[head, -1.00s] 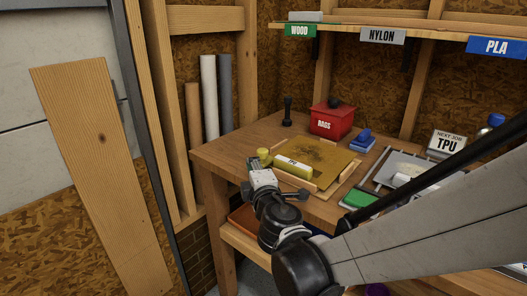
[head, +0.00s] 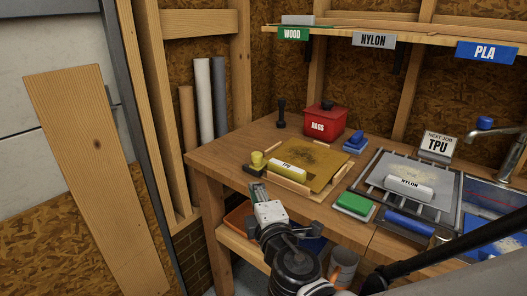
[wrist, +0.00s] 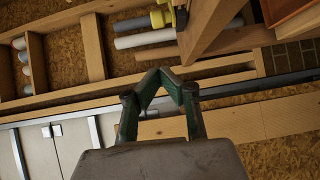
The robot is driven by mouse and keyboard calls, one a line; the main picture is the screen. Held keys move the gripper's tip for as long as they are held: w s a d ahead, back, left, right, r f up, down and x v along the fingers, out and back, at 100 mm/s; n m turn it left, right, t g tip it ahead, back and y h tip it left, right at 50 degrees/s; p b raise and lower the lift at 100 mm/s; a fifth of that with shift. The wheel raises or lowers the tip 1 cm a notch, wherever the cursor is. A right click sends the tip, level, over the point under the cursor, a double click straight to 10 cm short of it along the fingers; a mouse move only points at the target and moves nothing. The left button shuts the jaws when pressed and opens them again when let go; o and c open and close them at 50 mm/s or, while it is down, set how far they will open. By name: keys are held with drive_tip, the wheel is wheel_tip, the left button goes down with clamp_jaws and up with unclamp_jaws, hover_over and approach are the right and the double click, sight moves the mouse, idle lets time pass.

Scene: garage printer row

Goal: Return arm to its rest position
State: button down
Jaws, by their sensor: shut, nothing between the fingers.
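My gripper (head: 257,190) is at the front left edge of the wooden workbench (head: 232,160). Its green fingers are shut and hold nothing. In the wrist view the fingertips (wrist: 164,76) meet, with wall framing, pale panels and the bench corner behind them. My arm comes up from the bottom of the head view. A yellow cylinder labelled TPU (head: 288,167) lies on a yellowish plate (head: 325,160), clear of the gripper. A white cylinder labelled NYLON (head: 409,186) lies on a grey framed plate (head: 440,178) further right.
A red RAGS box (head: 325,121), a dark upright tool (head: 281,112) and a blue block (head: 355,140) stand behind the plate. A green pad (head: 353,202) lies near the front edge. A shelf (head: 400,45) hangs above. Open space lies left of the bench.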

drive_tip(key=s+d+r+m+g+h+p, duration=0.15)
drive_tip(key=d+m+h, duration=0.25)
drive_tip(key=d+m, duration=0.45)
drive_tip(key=s+d+r+m+g+h+p, duration=0.1)
drive_tip(key=d+r+m+g+h+p, duration=0.3)
drive_tip(key=d, duration=0.7)
drive_tip(key=s+d+f+m+g+y+p, duration=0.1)
drive_tip(key=s+d+m+g+y+p, duration=0.2)
drive_tip(key=s+m, duration=0.8)
wheel_tip(320, 180, down, 13)
drive_tip(key=s+n+g+b, duration=0.1)
drive_tip(key=s+n+b, duration=0.1)
drive_tip(key=b, duration=1.2)
drive_tip(key=shift+s+d+f, duration=0.2)
drive_tip(key=shift+s+d, duration=0.05)
drive_tip(key=shift+n, duration=0.25)
